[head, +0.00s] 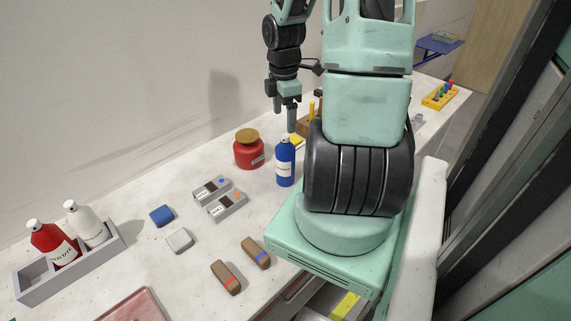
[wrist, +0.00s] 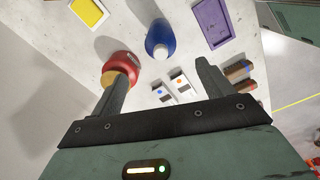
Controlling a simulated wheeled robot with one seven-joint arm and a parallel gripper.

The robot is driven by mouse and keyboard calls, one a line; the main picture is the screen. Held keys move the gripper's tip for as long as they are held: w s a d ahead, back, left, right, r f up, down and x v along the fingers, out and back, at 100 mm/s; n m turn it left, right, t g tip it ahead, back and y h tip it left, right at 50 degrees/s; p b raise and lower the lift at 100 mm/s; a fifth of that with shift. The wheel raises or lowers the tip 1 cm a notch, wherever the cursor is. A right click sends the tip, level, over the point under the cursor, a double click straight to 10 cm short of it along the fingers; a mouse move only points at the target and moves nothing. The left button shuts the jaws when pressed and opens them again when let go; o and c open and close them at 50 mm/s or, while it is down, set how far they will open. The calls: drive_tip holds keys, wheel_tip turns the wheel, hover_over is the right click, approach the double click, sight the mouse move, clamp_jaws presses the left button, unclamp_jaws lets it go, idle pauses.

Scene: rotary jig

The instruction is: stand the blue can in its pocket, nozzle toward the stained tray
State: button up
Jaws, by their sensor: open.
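The blue can (head: 285,165) stands upright on the table, with a white label and a pale top. I cannot tell which way its nozzle points. It also shows in the wrist view (wrist: 159,34), beyond the fingers. My gripper (head: 285,114) is open and empty, pointing down just above the can. The grey rack (head: 75,280) at the far left holds a red can (head: 52,243) and a white can (head: 86,222); an empty pocket shows at its left end. The reddish tray (head: 135,306), partly cut off by the lower edge, lies right of the rack.
A red jar (head: 248,150) with a mustard lid stands close left of the blue can. Two grey boxes (head: 227,205), a blue block (head: 161,215), a white block (head: 179,240) and two brown blocks (head: 226,277) lie between can and rack. A purple tray (wrist: 211,22) shows in the wrist view.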

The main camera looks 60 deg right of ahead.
sight(284, 135)
wheel_tip(284, 135, down, 7)
drive_tip(key=shift+r, duration=0.2)
drive_tip(key=shift+s+d+f, duration=0.1)
drive_tip(key=shift+f, duration=1.25)
drive_tip(key=shift+s+f, duration=0.1)
drive_tip(key=shift+f, duration=1.25)
drive_tip(key=shift+r, duration=0.1)
clamp_jaws()
